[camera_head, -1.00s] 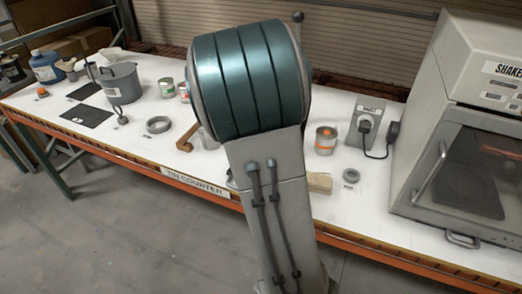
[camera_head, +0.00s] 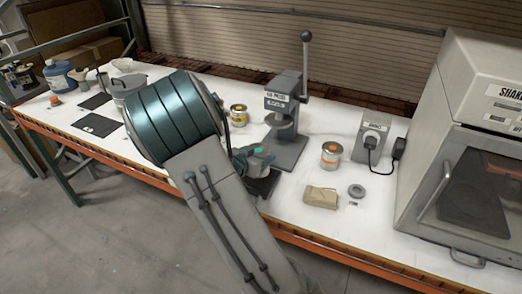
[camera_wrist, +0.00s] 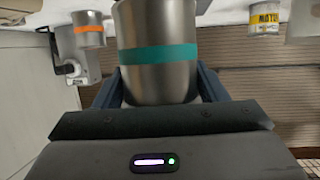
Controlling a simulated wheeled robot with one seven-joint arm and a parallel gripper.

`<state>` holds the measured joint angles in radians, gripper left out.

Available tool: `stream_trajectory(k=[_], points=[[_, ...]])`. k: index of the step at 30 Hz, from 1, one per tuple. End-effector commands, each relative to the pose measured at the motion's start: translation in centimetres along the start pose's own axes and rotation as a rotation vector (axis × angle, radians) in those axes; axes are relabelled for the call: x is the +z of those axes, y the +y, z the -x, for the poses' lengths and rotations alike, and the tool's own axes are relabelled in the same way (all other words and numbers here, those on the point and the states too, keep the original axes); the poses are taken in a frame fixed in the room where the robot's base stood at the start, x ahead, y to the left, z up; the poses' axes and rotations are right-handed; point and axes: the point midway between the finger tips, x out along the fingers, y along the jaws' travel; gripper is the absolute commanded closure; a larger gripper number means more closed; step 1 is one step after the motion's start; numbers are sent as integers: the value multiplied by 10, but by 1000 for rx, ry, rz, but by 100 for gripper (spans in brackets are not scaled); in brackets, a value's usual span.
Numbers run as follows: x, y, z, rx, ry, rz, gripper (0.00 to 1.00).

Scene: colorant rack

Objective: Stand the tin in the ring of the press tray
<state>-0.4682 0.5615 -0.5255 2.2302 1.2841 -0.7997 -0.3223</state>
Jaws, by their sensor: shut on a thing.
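A bare metal tin with a teal band (camera_wrist: 158,55) fills the middle of the wrist view. My gripper (camera_head: 262,158) is shut on it, with a dark finger on each side. In the head view my gripper is over the counter, left of and in front of the press, and mostly hides the tin. The grey press (camera_head: 284,98) stands at the back middle with its lever upright. Its flat grey tray (camera_head: 292,152) reaches forward below the press head. The ring on the tray cannot be made out clearly. The held tin is apart from the press.
A tin with an orange band (camera_head: 331,154) stands right of the press. A tan block (camera_head: 320,197) and small grey ring (camera_head: 356,190) lie in front of it. A yellow-labelled tin (camera_head: 239,115) stands left of the press. A socket box (camera_head: 372,140) and shaker (camera_head: 465,150) are at right.

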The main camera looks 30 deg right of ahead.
Motion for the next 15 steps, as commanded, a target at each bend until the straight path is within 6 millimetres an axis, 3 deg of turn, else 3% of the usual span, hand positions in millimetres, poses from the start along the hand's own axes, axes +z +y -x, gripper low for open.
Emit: stream_trajectory(k=[6, 15], points=[[21, 0, -8, 0, 0, 3, 64], [25, 0, -9, -1, 0, -1, 64]])
